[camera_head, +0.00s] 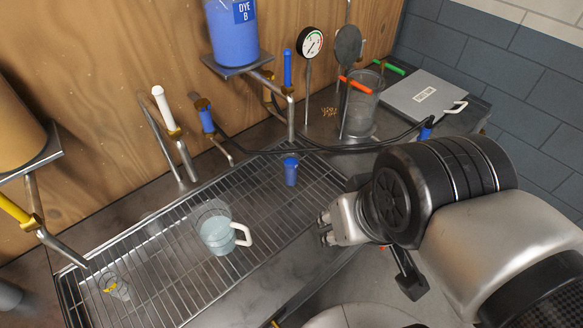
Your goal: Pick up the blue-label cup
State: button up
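A small blue cup (290,172) stands upright on the metal grate, near its right end. I take it for the blue-label cup, but a label cannot be made out at this size. My gripper (325,229) points left, beyond the front edge of the grate. It is below and to the right of the blue cup in the picture and apart from it. Its short silver fingers show only partly, so its opening is unclear. Nothing is seen between them.
A clear pitcher (214,236) with a white handle stands mid-grate. A small clear cup with yellow marking (118,288) is at the left. Taps, a blue dye tank (232,30), a gauge (311,43) and a hose (330,149) lie behind the grate (185,280).

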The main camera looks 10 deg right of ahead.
aim_at(290, 162)
jog(key=i+l+u, duration=0.25)
jog(key=l, duration=0.15)
jog(key=l+u, duration=0.2)
jog(key=l, duration=0.25)
jog(key=i+l+u, duration=0.25)
jog(key=l, duration=0.2)
jog(key=l+u, duration=0.25)
jog(key=l, duration=0.2)
